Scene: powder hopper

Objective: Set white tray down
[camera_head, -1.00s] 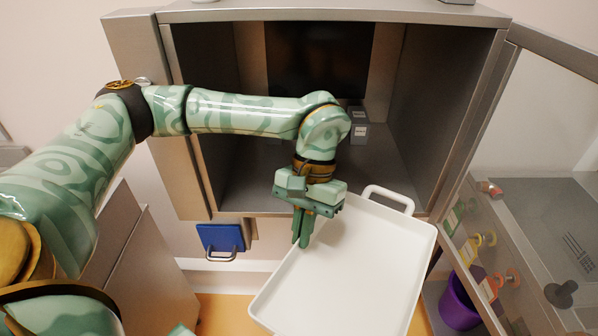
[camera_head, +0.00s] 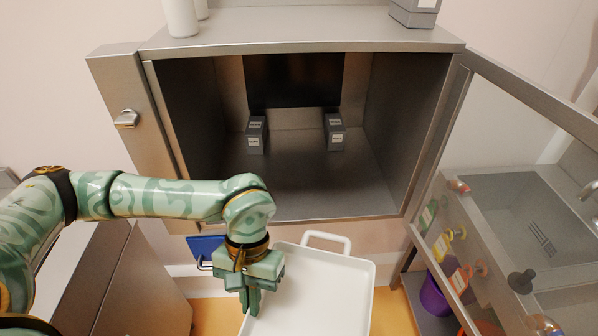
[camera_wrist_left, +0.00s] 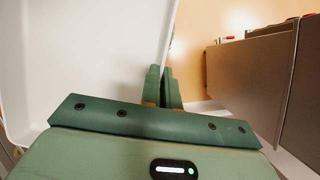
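The white tray (camera_head: 325,295) is a shallow rectangle with raised walls and a loop handle at its far end. It hangs in front of the open steel chamber, below its front edge. My left gripper (camera_head: 252,303) points down at the tray's left wall. In the left wrist view its fingers (camera_wrist_left: 164,88) are close together on the rim of the tray (camera_wrist_left: 85,50), gripping that wall. The near end of the tray is cut off by the picture's lower edge. My right gripper is not in view.
The steel chamber (camera_head: 300,205) stands open, with two small grey blocks (camera_head: 257,135) (camera_head: 334,132) on its floor at the back. Its glass door (camera_head: 500,190) is swung out to the right. A purple bin (camera_head: 436,296) stands low right. A blue panel (camera_head: 205,248) is behind my gripper.

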